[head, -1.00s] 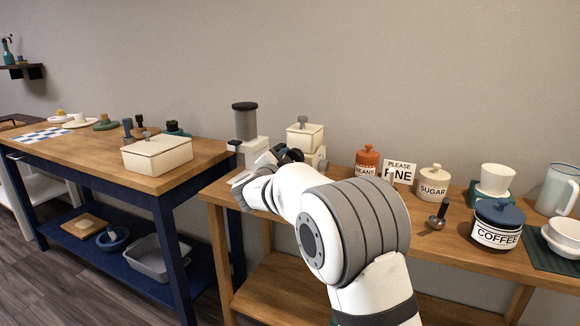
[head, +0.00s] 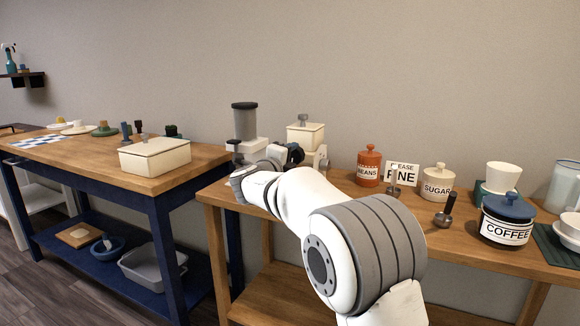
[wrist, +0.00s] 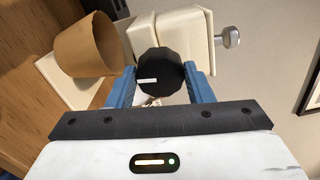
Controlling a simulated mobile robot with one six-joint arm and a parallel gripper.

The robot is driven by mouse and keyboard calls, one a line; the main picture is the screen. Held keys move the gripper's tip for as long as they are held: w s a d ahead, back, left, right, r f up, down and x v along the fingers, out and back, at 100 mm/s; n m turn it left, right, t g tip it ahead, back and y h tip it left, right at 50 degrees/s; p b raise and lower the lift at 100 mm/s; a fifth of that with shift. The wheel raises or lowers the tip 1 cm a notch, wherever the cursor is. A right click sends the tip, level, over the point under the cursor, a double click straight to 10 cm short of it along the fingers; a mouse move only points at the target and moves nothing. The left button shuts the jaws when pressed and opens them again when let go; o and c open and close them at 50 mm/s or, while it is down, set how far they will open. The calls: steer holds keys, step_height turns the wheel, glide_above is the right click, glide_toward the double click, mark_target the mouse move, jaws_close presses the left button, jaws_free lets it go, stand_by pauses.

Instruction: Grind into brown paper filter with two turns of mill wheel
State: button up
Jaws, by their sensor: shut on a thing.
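The mill is a cream box (head: 312,134) with a grey knob on top, at the back of the right-hand table in the head view. In the wrist view its cream body (wrist: 180,32) shows sideways, with the metal knob at right. The mill wheel (wrist: 160,68) is a dark faceted disc with a small white mark. My gripper (wrist: 161,84) is shut on it, one blue finger on each side. The brown paper filter (wrist: 85,47) stands open beside the mill, at left in the wrist view. In the head view my arm hides the filter.
A dark-topped grinder (head: 244,122) stands left of the mill. To the right are the orange BEANS jar (head: 368,167), a sign (head: 403,174), the SUGAR jar (head: 437,185) and the COFFEE jar (head: 507,220). A separate left table holds a cream lidded box (head: 155,155).

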steer(key=m+b, duration=0.2)
steer(key=m, duration=0.1)
steer(key=shift+f+m, duration=0.2)
steer(key=shift+m, duration=0.1)
steer(key=shift+r+m+b, duration=0.1)
steer(key=shift+m+b, duration=0.7)
steer(key=shift+m, duration=0.3)
steer(key=o, duration=1)
steer(key=shift+r, duration=0.15)
steer(key=p+v, duration=0.1)
steer(key=v, duration=0.6)
steer(key=shift+s, duration=0.4)
steer(key=shift+a, duration=0.1)
